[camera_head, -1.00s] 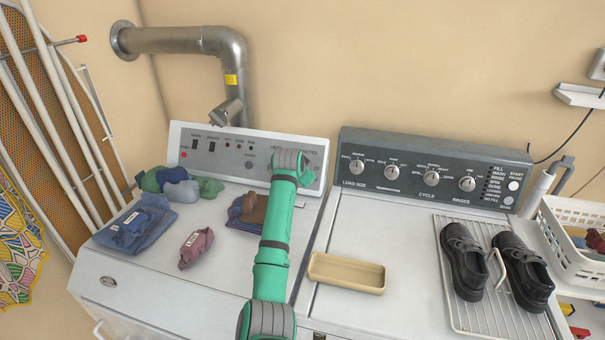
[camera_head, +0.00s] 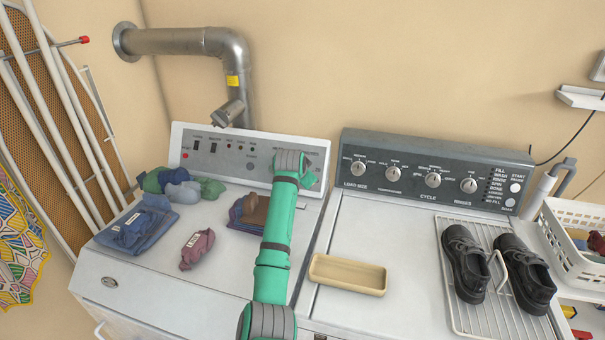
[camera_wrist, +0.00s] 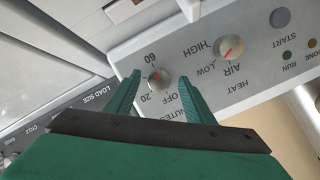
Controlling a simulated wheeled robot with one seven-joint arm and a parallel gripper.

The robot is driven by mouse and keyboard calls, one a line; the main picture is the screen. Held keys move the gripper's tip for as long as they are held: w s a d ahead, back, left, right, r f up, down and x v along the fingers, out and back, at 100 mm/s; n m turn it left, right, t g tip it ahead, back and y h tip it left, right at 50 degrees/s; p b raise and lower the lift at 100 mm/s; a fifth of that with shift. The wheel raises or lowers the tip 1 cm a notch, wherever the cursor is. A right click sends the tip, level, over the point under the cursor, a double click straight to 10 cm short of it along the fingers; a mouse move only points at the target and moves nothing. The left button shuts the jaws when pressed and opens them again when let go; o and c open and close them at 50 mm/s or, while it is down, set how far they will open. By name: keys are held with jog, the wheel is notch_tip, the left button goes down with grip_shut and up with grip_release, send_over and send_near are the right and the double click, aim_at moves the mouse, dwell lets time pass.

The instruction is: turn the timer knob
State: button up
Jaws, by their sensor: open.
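The timer knob (camera_wrist: 158,80) is a small silver dial with a red pointer line. Markings 60, 20 and OFF surround it on the light control panel (camera_wrist: 205,75), upside down in the wrist view. My gripper (camera_wrist: 158,84) is open, with one green finger on each side of the knob. I cannot tell whether either finger touches it. In the head view, my green arm reaches up to the right end of the dryer's panel (camera_head: 222,150) and hides the knob.
The air knob (camera_wrist: 229,48) and a grey start button (camera_wrist: 281,17) are nearby. Folded cloths (camera_head: 136,228) lie on the left machine. A beige tray (camera_head: 347,274) and black shoes (camera_head: 464,262) on a rack stand on the right machine.

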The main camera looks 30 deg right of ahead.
jog(key=v, duration=1)
jog(key=shift+s+a+r, duration=0.15)
